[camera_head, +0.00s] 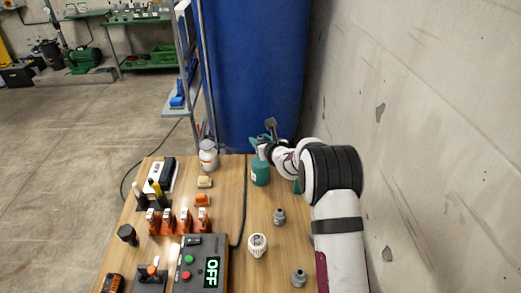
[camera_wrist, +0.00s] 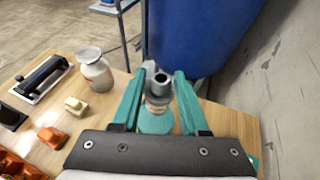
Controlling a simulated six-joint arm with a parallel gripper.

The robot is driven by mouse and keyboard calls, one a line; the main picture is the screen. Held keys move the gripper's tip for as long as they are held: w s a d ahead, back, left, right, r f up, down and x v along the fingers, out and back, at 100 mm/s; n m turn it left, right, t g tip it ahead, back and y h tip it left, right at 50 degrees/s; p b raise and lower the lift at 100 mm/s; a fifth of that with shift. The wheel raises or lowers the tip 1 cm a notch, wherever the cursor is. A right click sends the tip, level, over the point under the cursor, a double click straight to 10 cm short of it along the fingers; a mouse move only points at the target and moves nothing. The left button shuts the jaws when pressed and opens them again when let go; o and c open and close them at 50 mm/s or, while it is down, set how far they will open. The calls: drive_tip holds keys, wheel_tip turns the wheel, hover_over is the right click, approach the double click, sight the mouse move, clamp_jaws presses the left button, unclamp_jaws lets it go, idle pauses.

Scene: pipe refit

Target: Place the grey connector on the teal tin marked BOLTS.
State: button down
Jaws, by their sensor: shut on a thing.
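The teal tin (camera_head: 260,174) stands at the far edge of the wooden table in the head view; its marking is too small to read. My gripper (camera_head: 263,142) is just above it. In the wrist view, my gripper (camera_wrist: 164,82) has teal fingers shut on a grey connector (camera_wrist: 160,82), whose dark round opening faces the camera. The teal tin (camera_wrist: 156,123) shows below the connector. I cannot tell whether the connector touches the tin. Two other grey fittings (camera_head: 279,216) and (camera_head: 299,278) stand on the table to the near side.
A white bottle (camera_head: 208,156) stands left of the tin. A white ribbed knob (camera_head: 257,245), orange clips (camera_head: 185,221) and a control box reading OFF (camera_head: 203,265) lie nearer. A blue barrel (camera_head: 255,75) stands behind the table, and a concrete wall (camera_head: 420,110) is at right.

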drive_tip(key=shift+f, duration=1.85)
drive_tip(key=shift+f, duration=0.1)
drive_tip(key=shift+c, duration=2.2)
unclamp_jaws()
